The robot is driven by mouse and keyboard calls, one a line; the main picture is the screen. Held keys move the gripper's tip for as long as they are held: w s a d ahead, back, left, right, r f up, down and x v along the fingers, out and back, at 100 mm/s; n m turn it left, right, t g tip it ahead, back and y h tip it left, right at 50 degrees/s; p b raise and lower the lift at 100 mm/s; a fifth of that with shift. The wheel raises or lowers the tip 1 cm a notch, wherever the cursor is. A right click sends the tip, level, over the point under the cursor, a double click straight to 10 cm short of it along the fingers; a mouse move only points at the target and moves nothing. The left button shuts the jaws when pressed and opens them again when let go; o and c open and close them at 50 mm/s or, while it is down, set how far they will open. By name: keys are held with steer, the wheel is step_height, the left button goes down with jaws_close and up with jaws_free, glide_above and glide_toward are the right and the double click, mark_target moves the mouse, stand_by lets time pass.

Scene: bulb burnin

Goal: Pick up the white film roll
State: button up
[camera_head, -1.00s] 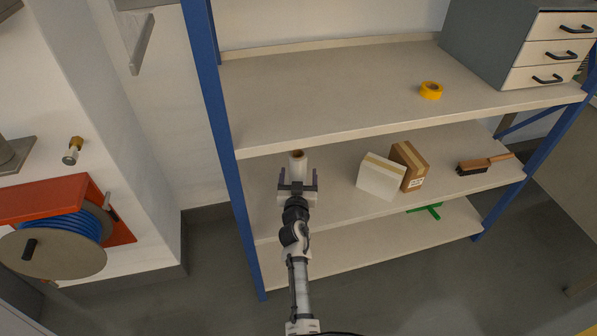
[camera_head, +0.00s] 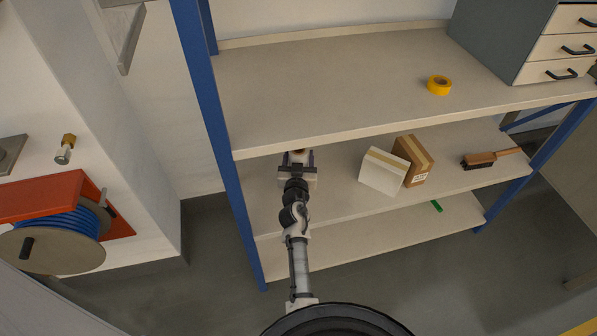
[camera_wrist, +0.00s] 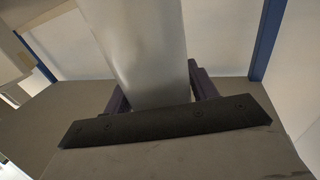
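The white film roll (camera_head: 297,156) stands upright on the middle shelf, with its brown core showing at the top. The upper shelf's front edge and my gripper partly hide it in the head view. In the wrist view the film roll (camera_wrist: 147,45) is large, pale and close, with its lower part behind the dark bar of my gripper. My gripper (camera_head: 297,162) reaches in under the upper shelf at the roll. Its fingers (camera_wrist: 162,90) stand one on each side of the roll and look open. Contact with the roll is not clear.
The upper shelf (camera_head: 330,90) is close above my gripper, and a blue post (camera_head: 205,105) stands to the left. A white box (camera_head: 383,172) and a brown box (camera_head: 413,160) stand to the right, with a brush (camera_head: 490,158) farther right. Yellow tape (camera_head: 439,85) lies on the upper shelf.

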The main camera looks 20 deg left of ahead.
steer(key=c, duration=1.2)
steer(key=shift+r, duration=0.1)
